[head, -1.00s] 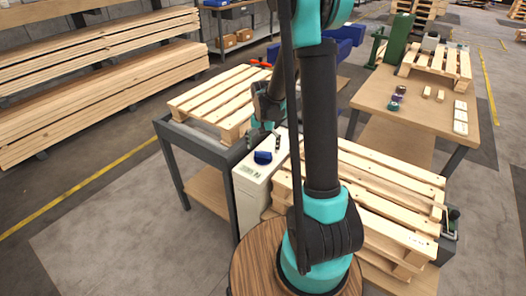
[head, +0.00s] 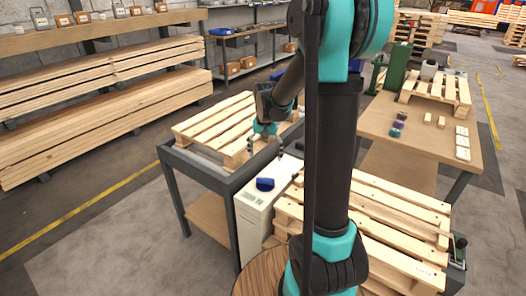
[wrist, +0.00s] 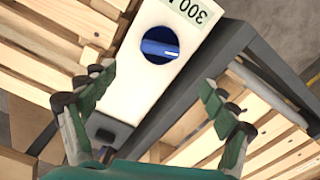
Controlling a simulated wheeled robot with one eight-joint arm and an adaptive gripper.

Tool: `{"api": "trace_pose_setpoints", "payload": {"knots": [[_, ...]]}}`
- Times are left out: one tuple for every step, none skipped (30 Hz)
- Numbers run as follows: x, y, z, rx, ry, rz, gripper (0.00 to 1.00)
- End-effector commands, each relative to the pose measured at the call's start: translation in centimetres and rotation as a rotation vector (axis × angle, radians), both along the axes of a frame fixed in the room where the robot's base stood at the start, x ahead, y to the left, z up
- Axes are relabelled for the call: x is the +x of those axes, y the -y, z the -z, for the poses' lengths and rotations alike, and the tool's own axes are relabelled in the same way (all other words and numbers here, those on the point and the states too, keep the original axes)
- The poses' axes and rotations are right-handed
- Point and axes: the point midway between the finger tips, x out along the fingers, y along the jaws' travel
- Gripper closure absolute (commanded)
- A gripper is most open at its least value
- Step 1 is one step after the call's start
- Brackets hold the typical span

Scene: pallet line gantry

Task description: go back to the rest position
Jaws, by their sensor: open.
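My gripper (head: 266,148) is open and empty. In the head view it hangs above the near right corner of the pallet on the left table, just behind the white box (head: 254,214). The white box carries a blue knob (head: 265,184). In the wrist view my open fingers (wrist: 157,82) spread on either side of the box, and the blue knob (wrist: 160,45) shows between and beyond them. The fingers look apart from the knob. My upper arm hides part of the middle of the head view.
A slatted pallet (head: 222,124) lies on the dark-framed table (head: 205,170) at left. Stacked pallets (head: 400,225) stand at right. A wooden workbench (head: 420,135) behind holds small blocks and a green device (head: 397,68). Timber stacks (head: 100,115) fill the left. Floor at front left is clear.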

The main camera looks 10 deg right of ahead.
Motion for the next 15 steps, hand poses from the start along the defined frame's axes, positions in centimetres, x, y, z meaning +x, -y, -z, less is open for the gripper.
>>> {"api": "trace_pose_setpoints", "payload": {"knots": [[-0.2,0.1,0.0,0.001,0.004,-0.003,0.14],[-0.5,0.1,-0.1,0.0,0.007,-0.007,0.14],[-1.0,0.3,-0.1,0.001,0.014,-0.015,0.14],[-1.5,0.4,-0.2,0.001,0.021,-0.024,0.14],[-2.0,0.5,-0.2,0.003,0.03,-0.034,0.14],[-2.9,0.8,-0.3,0.003,0.046,-0.052,0.14],[-3.8,1.0,-0.3,0.003,0.058,-0.066,0.14],[-4.6,1.2,-0.4,0.002,0.073,-0.083,0.14],[-5.8,1.5,-0.4,0.001,0.092,-0.106,0.14],[-6.6,1.7,-0.4,0.0,0.108,-0.123,0.14],[-7.5,1.9,-0.3,-0.001,0.123,-0.141,0.14],[-8.7,2.1,-0.2,-0.003,0.144,-0.166,0.14],[-9.6,2.3,-0.1,-0.006,0.159,-0.184,0.14],[-10.5,2.5,0.1,-0.009,0.175,-0.201,0.14],[-11.7,2.7,0.3,-0.013,0.195,-0.225,0.14]]}}
